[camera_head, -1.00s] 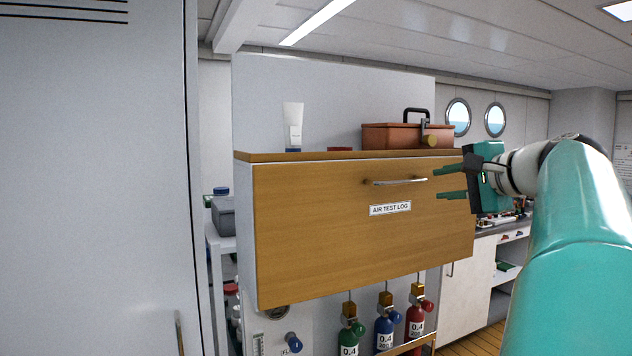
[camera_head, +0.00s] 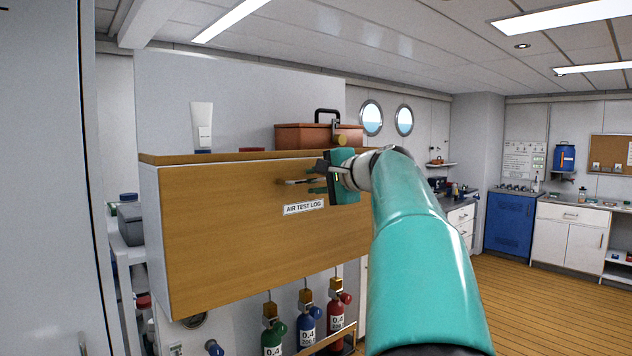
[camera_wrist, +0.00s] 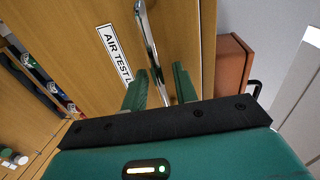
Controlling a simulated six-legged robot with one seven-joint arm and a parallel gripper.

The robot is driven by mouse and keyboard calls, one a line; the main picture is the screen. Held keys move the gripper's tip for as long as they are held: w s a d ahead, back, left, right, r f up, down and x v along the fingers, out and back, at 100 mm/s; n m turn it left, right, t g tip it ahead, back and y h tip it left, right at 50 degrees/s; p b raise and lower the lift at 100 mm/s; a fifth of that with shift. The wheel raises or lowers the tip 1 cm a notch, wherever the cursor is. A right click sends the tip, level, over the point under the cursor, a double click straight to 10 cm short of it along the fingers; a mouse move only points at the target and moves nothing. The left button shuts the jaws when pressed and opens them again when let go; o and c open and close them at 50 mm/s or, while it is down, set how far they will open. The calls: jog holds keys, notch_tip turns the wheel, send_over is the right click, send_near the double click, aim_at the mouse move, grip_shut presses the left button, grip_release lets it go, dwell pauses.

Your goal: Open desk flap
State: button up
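The desk flap (camera_head: 240,235) is a closed, upright wooden panel with a label reading "AIR TEST LOG" (camera_head: 304,207). Its metal bar handle (camera_head: 292,181) sits above the label; in the wrist view the handle (camera_wrist: 151,45) runs from the top down toward my fingers. My gripper (camera_head: 311,180) is in front of the handle's right part. In the wrist view my gripper (camera_wrist: 160,88) has its two green fingers apart, with the lower end of the handle between them. I cannot tell whether either finger touches the handle.
A brown toolbox (camera_head: 305,136), a white tube (camera_head: 202,127) and a small red item stand on the ledge above the flap. Green, blue and red cylinders (camera_head: 308,330) hang below it. A tall grey cabinet (camera_head: 45,200) stands at left. Open wooden floor (camera_head: 540,305) lies at right.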

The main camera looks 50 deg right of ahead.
jog(key=shift+w, duration=0.25)
grip_shut()
jog(key=shift+s+f, duration=0.1)
jog(key=shift+s, duration=0.1)
